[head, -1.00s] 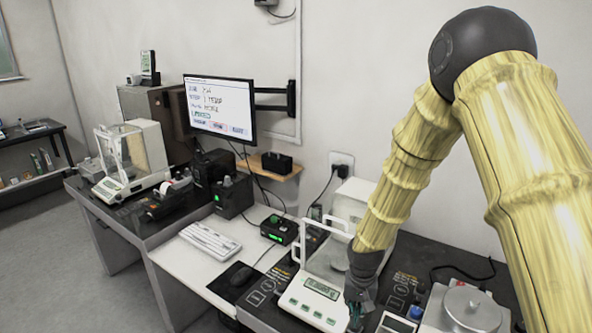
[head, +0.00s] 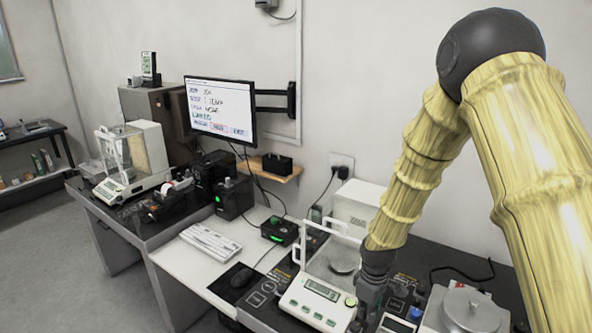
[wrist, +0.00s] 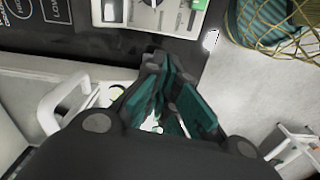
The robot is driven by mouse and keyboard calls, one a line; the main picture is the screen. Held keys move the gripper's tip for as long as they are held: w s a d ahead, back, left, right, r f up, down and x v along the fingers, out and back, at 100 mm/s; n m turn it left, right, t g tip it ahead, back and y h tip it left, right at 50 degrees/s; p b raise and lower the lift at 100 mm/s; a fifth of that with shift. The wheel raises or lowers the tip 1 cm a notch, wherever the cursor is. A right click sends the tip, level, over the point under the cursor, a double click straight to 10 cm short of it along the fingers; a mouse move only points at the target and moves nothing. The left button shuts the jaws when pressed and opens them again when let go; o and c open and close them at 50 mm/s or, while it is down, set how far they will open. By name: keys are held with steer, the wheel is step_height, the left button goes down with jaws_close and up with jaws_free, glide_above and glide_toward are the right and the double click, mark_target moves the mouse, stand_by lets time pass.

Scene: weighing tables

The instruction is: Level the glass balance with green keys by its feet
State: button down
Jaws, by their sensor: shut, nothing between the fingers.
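The glass balance with green keys (head: 312,305) stands on the dark right-hand bench in the head view, with clear panes, a round pan (head: 344,267) and a lit display (head: 321,290). A small yellow-green round spot (head: 350,301) shows at its front right corner. My gripper (head: 366,308) is beside that right side, pointing down. In the wrist view my gripper (wrist: 165,105) has its teal-padded fingers together with nothing between them. White parts of the balance appear left of and partly behind it. The feet are hidden or too small to make out.
Right of my gripper are a blue-capped item (head: 415,314) and a silver-lidded device (head: 468,306). Left are a mouse (head: 242,277), a keyboard (head: 210,242) and a black box with a green light (head: 279,231). Another glass balance (head: 130,165) stands on the far left bench.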

mark_target(355, 327)
steer(key=shift+d+n, duration=0.2)
steer(key=shift+n, duration=0.5)
steer(key=shift+f+b, duration=2.15)
steer(key=shift+f, duration=1.1)
steer(key=shift+s+f, duration=0.2)
steer(key=shift+s, duration=0.05)
steer(key=shift+s+a+f, duration=0.15)
steer(key=shift+w+p, duration=0.3)
steer(key=shift+p, duration=0.4)
